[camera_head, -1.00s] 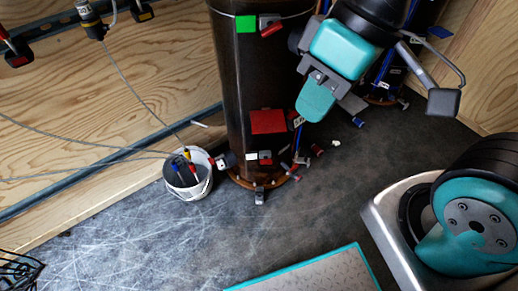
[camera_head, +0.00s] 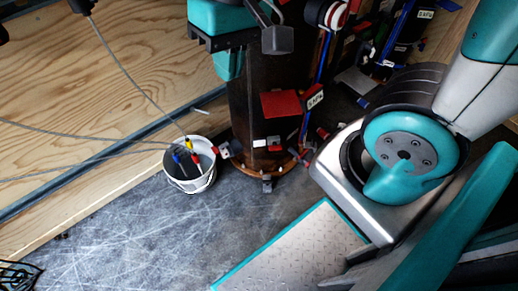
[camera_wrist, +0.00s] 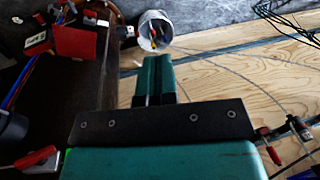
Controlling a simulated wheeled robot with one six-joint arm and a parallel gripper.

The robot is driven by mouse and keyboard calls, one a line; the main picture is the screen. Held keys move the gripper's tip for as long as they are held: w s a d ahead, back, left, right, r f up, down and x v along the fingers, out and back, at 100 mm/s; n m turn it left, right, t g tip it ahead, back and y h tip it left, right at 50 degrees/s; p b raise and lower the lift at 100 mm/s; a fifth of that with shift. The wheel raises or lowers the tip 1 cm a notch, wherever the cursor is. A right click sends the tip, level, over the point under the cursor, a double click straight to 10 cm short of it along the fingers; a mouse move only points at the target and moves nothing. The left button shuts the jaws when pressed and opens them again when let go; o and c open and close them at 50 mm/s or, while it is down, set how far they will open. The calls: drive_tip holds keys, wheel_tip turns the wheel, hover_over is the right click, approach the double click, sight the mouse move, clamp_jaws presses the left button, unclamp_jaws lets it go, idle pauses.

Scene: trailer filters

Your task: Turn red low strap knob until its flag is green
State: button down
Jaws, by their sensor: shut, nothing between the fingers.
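The dark upright filter cylinder (camera_head: 244,105) stands with its foot in a brown ring. A red plate (camera_head: 280,103), perhaps the flag, sticks out low on its front; it also shows in the wrist view (camera_wrist: 75,42). Below it, near the cylinder's foot, is a small grey block with red on it (camera_head: 273,142), possibly the low strap knob, beside a white label. My gripper (camera_head: 228,64) is shut and empty, in front of the cylinder's upper part and above the red plate in the picture. In the wrist view its teal fingers (camera_wrist: 158,78) lie together, apart from the plate.
A white bucket (camera_head: 188,180) with coloured-ended tools stands left of the cylinder; cables run to it. A red-tipped grey piece (camera_head: 225,150) sits between them. Blue-framed gear with SAFE tags (camera_head: 314,98) is to the right.

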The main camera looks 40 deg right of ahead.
drive_tip(key=w+d+f+m+h+b, duration=0.1)
drive_tip(key=w+d+f+m+b, duration=0.2)
drive_tip(key=f, duration=0.4)
drive_tip(key=w+d+f+m+g+h+b, duration=0.1)
drive_tip(key=w+f+m+h+b, duration=0.15)
drive_tip(key=f+m+b, duration=0.35)
drive_tip(key=w+d+f+m+h+b, duration=0.1)
drive_tip(key=w+d+f+m+b, duration=0.2)
drive_tip(key=f, duration=0.6)
drive_tip(key=m+g+h+b, duration=0.2)
drive_tip(key=m+h+b, duration=0.2)
drive_tip(key=m+b, duration=1)
hover_over(272, 147)
drive_tip(key=a, duration=0.1)
drive_tip(key=shift+n, duration=0.7)
drive_tip(key=f, duration=2.6)
drive_tip(key=shift+w, duration=0.2)
drive_tip(key=shift+w+a+f+b, duration=0.1)
drive_tip(key=shift+a+f+b, duration=0.05)
drive_tip(key=shift+f+b, duration=0.4)
drive_tip(key=shift+w+a+f+b, duration=0.1)
drive_tip(key=shift+f+b, duration=0.4)
drive_tip(key=shift+f, duration=0.4)
drive_tip(key=shift+a, duration=0.1)
drive_tip(key=shift+w+a+f+g+h+p, duration=0.1)
drive_tip(key=shift+a+f+g+h+p, duration=0.1)
drive_tip(key=shift+g+h+p, duration=0.55)
